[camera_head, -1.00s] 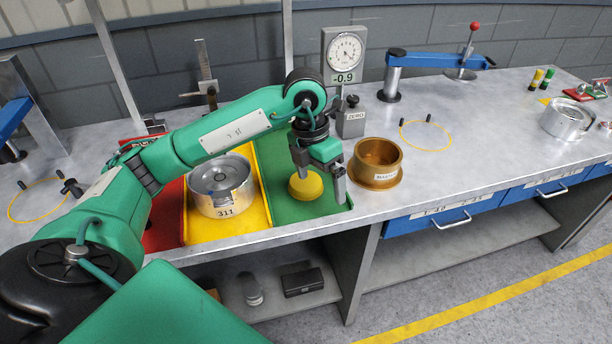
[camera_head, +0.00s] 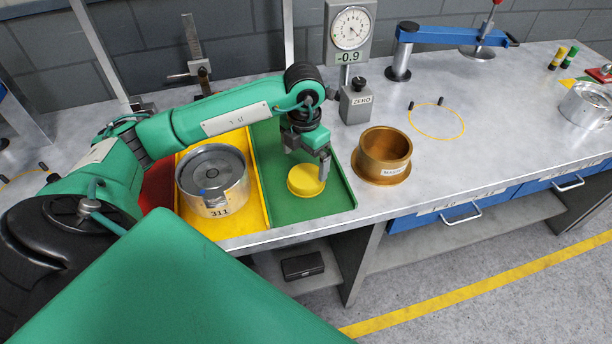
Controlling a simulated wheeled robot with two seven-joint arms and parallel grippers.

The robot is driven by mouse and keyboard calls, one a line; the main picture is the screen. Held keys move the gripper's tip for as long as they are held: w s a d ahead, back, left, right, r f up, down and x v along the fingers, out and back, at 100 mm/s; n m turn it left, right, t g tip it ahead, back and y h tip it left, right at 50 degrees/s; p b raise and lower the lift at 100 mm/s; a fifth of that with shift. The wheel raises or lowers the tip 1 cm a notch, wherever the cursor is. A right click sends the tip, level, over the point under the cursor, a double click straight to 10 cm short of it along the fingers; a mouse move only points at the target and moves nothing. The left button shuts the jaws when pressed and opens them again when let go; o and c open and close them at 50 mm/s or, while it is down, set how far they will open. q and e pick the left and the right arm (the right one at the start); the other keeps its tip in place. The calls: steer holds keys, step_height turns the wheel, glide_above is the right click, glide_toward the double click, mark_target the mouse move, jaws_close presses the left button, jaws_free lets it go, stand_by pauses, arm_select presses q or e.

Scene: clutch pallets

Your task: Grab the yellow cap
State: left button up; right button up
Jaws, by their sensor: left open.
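The yellow cap (camera_head: 305,181) is a short round piece lying on the green tray section (camera_head: 336,197). My left gripper (camera_head: 308,163) is open just above and behind the cap, with one finger near the cap's right side. The other finger shows to the left above the cap. I cannot tell whether a finger touches the cap. My right gripper is not in view.
A metal cylinder marked 311 (camera_head: 213,182) stands on the yellow tray section (camera_head: 240,221). A brass ring (camera_head: 383,156) stands close right of the green section. A dial gauge (camera_head: 350,30) rises behind.

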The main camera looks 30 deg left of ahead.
mark_target(306, 176)
arm_select(q)
steer(key=shift+f, duration=0.3)
steer(key=shift+d+f+p, duration=0.1)
steer(key=shift+f+p, duration=0.45)
steer(key=shift+f, duration=0.15)
step_height(306, 176, down, 3)
steer(key=shift+f+p, duration=0.15)
steer(key=shift+p, duration=0.35)
steer(key=shift+f, duration=0.15)
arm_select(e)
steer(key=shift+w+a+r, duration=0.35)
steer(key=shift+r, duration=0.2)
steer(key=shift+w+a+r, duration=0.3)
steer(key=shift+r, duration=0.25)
arm_select(q)
steer(key=c, duration=0.9)
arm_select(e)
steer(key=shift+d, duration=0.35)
